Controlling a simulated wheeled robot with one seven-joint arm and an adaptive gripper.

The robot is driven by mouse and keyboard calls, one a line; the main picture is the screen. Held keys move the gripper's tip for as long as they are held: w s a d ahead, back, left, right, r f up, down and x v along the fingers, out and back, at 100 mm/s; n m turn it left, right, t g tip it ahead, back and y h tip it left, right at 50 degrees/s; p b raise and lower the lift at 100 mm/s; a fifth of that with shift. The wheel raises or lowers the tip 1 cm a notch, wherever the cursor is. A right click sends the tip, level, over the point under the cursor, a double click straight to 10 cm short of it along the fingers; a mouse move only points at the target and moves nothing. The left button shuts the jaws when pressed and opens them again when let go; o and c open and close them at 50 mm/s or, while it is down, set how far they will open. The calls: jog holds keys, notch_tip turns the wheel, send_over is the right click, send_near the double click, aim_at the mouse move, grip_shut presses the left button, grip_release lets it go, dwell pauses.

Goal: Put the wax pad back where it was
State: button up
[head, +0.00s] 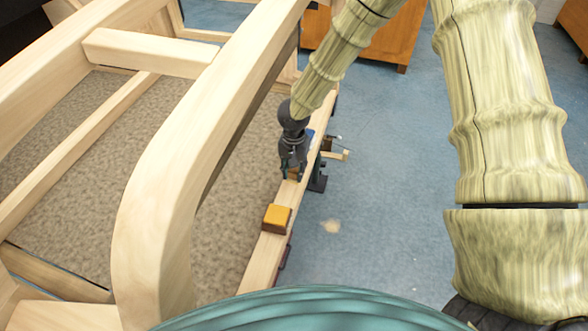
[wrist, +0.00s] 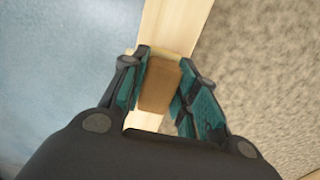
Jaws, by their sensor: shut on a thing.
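My gripper (head: 291,172) is over the narrow wooden rail (head: 266,258) of the frame in the head view. It is shut on a tan-brown block (wrist: 159,85), which looks to be the wax pad. In the wrist view the block sits between the two teal fingers (wrist: 160,92), over the pale rail (wrist: 176,25). Only a small bit of it shows in the head view (head: 293,175). I cannot tell whether it touches the rail. A separate orange-yellow block (head: 276,218) lies on the rail, nearer to me than the gripper.
A large curved wooden frame member (head: 160,200) rises left of the rail, close to my arm. A dark clamp-like tool (head: 318,180) and a small wooden piece (head: 336,154) are just right of the gripper. Blue floor (head: 380,220) is open to the right. A wooden cabinet (head: 385,45) stands behind.

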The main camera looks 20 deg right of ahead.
jog(key=shift+f, duration=0.15)
jog(key=o, duration=1.1)
jog(key=shift+c, duration=0.2)
notch_tip(320, 180, up, 12)
jog(key=shift+b, duration=0.3)
